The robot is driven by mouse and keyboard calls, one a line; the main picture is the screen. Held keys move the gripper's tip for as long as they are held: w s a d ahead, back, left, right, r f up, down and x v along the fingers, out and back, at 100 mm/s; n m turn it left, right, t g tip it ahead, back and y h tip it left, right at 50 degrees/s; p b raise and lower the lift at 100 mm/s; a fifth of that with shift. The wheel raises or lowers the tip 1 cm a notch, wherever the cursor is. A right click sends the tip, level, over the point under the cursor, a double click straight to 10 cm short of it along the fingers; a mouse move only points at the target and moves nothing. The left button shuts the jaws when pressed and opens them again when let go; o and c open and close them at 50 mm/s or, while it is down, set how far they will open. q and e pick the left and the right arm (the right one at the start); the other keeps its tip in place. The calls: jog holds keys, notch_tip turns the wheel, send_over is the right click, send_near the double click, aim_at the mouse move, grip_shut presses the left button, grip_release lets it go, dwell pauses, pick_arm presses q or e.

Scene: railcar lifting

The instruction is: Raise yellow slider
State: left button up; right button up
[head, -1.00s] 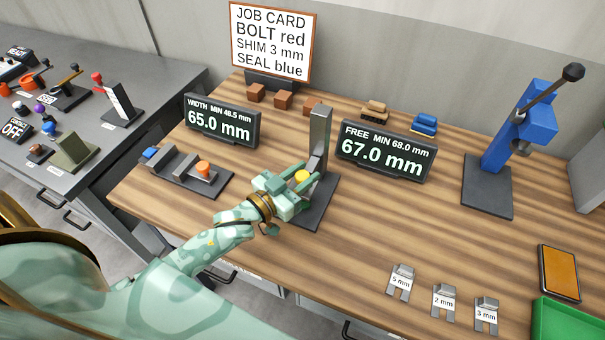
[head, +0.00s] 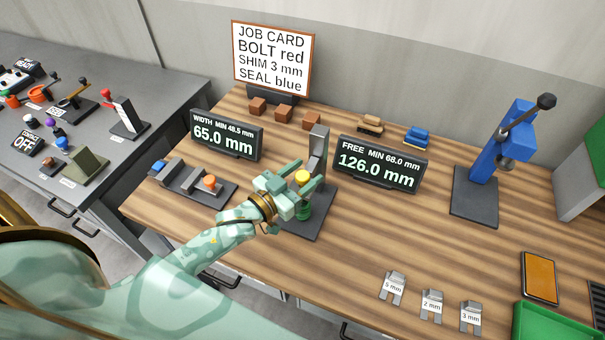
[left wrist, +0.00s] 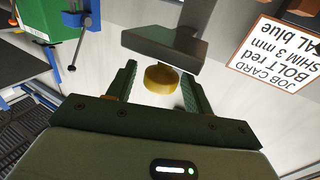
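The yellow slider (head: 302,176) is a small round knob in front of an upright grey post (head: 318,150) on a dark base (head: 318,222). A green part (head: 304,210) shows below the knob. My left gripper (head: 309,172) is at the knob, one finger to either side. In the left wrist view the yellow knob (left wrist: 160,78) lies between the two spread fingers, with a gap at least on the left; contact on the right is unclear. A dark grey block shows just beyond it. The display (head: 378,165) reads FREE 126.0 mm, MIN 68.0 mm. My right gripper is not in view.
A grey vise-like fixture (head: 190,182) stands left of the post, with a 65.0 mm display (head: 226,135) behind. A blue lever press (head: 490,165) stands right. Labelled shims (head: 432,305) lie at the front right.

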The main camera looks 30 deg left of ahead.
pick_arm(q)
jog(key=v, duration=1.6)
jog(key=shift+b, duration=0.4)
jog(key=shift+s+a+f, duration=0.1)
jog(key=shift+s, duration=0.1)
